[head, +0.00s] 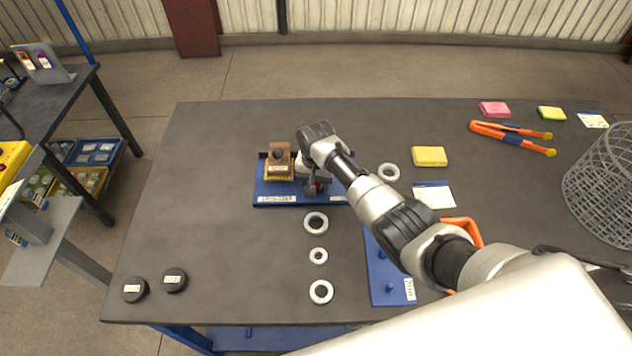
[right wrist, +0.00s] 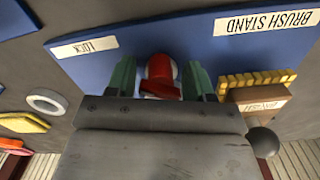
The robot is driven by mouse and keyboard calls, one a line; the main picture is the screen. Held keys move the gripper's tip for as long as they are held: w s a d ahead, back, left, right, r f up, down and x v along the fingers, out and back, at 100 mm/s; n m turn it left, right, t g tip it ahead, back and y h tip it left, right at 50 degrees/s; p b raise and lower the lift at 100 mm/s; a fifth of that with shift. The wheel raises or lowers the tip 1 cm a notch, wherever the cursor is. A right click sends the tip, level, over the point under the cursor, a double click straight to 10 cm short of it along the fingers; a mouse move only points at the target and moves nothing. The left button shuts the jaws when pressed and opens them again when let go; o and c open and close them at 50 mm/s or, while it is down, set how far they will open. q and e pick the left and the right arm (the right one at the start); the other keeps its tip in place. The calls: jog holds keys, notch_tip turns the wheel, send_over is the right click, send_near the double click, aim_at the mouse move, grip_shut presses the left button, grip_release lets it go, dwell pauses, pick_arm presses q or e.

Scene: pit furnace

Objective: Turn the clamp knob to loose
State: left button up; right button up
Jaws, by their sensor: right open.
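The clamp knob (right wrist: 160,72) is red and shows in the right wrist view in front of the blue board (right wrist: 140,42), near a label reading LOCK. My right gripper (right wrist: 160,80) is open, with one green finger on each side of the knob; I cannot tell whether either finger touches it. In the head view my right gripper (head: 314,187) reaches down at the blue board (head: 276,199), and its wrist hides most of the clamp. Only a small bit of red shows there. My left gripper is not in view.
A wooden brush (head: 279,163) with yellow bristles stands on the board, just left of the gripper. Metal rings (head: 316,222) lie in front. A yellow sponge (head: 429,156), orange tongs (head: 505,132) and a wire basket (head: 606,175) are to the right. The table's left part is mostly clear.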

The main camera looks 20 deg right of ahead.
jog(key=shift+f, duration=0.2)
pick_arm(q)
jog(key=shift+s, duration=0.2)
pick_arm(e)
jog(key=shift+c, duration=0.4)
jog(key=c, duration=0.6)
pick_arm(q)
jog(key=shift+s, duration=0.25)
pick_arm(e)
jog(key=shift+o, duration=0.2)
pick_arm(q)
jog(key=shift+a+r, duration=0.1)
pick_arm(e)
jog(key=n+p, duration=0.1)
jog(key=n, duration=0.2)
jog(key=shift+r+n, duration=0.1)
jog(key=shift+n, duration=0.3)
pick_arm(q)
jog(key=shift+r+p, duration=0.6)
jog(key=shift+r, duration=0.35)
pick_arm(e)
jog(key=n, duration=0.4)
jog(key=shift+n, duration=0.4)
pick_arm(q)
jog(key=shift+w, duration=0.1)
